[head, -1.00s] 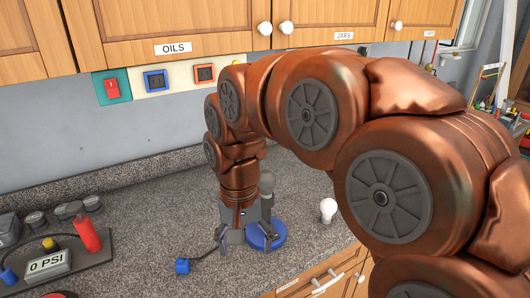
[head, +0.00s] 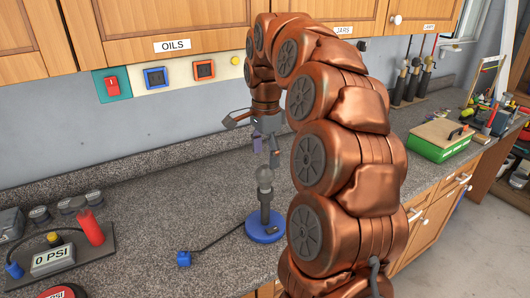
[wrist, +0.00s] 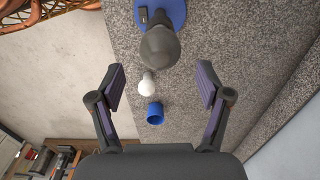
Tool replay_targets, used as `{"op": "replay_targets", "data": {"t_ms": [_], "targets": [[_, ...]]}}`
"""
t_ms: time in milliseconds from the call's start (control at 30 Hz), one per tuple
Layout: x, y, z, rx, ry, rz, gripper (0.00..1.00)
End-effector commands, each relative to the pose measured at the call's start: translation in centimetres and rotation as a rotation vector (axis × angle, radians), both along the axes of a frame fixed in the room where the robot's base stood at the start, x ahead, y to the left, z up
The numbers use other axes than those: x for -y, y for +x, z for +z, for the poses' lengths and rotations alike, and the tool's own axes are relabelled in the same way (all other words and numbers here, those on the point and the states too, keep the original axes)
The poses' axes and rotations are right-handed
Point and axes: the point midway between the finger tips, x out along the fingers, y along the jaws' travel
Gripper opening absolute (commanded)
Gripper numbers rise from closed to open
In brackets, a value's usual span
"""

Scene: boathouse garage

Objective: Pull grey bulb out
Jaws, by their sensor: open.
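The grey bulb (head: 264,176) sits upright on top of a lamp with a grey stem and a round blue base (head: 264,231) on the counter. In the wrist view the grey bulb (wrist: 160,46) is near the top, with the blue base (wrist: 172,12) behind it. My gripper (head: 254,141) is above the bulb in the head view, open and empty. In the wrist view its fingers (wrist: 160,80) are spread wide, and the bulb appears beyond them, towards the top and not between the tips.
A white bulb (wrist: 146,86) and a blue cup-like thing (wrist: 155,113) are near the lamp in the wrist view; my arm hides them in the head view. A corded blue plug (head: 183,258) lies left of the lamp. A gauge panel (head: 60,258) stands further left. Cabinets (head: 180,25) hang above.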

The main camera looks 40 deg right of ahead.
Motion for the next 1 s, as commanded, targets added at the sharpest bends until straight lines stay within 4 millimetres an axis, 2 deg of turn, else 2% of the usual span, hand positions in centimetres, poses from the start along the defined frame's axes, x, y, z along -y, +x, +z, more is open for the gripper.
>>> {"op": "replay_targets", "data": {"t_ms": [1000], "targets": [[0.0,0.0,-7.9,0.0,0.0,0.003,0.77]]}}
